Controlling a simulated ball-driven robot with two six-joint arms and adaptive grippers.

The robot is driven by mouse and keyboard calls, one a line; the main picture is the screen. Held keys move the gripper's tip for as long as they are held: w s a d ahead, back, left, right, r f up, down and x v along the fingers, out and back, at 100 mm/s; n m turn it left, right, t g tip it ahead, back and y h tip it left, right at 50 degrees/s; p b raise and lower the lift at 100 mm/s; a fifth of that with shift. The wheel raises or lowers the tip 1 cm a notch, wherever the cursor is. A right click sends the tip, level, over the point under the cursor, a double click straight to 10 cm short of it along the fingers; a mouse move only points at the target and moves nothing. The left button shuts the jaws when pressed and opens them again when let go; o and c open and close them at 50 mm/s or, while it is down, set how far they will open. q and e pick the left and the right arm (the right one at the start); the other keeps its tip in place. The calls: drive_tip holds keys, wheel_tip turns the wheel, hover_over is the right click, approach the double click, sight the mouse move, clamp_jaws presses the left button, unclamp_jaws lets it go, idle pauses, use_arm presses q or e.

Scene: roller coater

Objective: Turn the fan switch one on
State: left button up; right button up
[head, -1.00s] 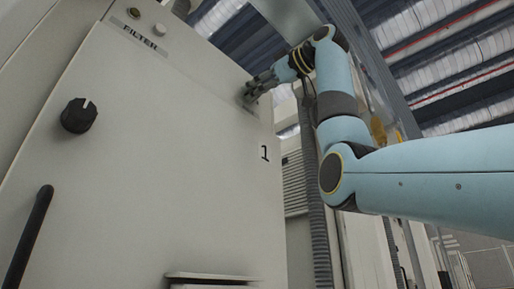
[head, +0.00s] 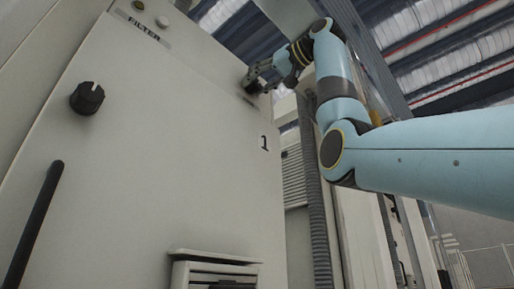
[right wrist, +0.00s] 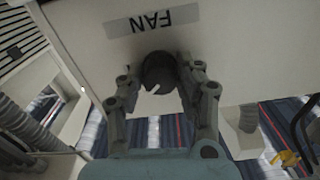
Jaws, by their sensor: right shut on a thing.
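The fan switch is a dark round knob (right wrist: 159,72) with a white pointer mark. In the right wrist view it sits beside the FAN label (right wrist: 151,20), which appears upside down. The white mark points toward the bottom of that view, slightly left. My right gripper (right wrist: 163,80) has its fingers on both sides of the knob and is shut on it. In the head view my right gripper (head: 258,79) is at the upper right of the pale cabinet panel (head: 180,170), and it mostly hides the knob. My left gripper is not in view.
A black FILTER knob (head: 87,98) and a black bar handle (head: 33,222) are on the panel's left. Two small round fittings (head: 150,12) sit above the FILTER label. A vent (head: 215,272) is low on the panel. A ribbed hose (head: 315,190) runs beside the cabinet.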

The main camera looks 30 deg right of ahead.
drive_tip(key=m+b, duration=0.1)
drive_tip(key=m, duration=0.3)
drive_tip(key=shift+m+b, duration=0.65)
drive_tip(key=shift+m, duration=1.55)
drive_tip(key=o, duration=1.1)
drive_tip(key=shift+d, duration=0.1)
drive_tip(key=shift+o, duration=0.2)
drive_tip(key=v, duration=1.2)
drive_tip(key=shift+w, duration=0.1)
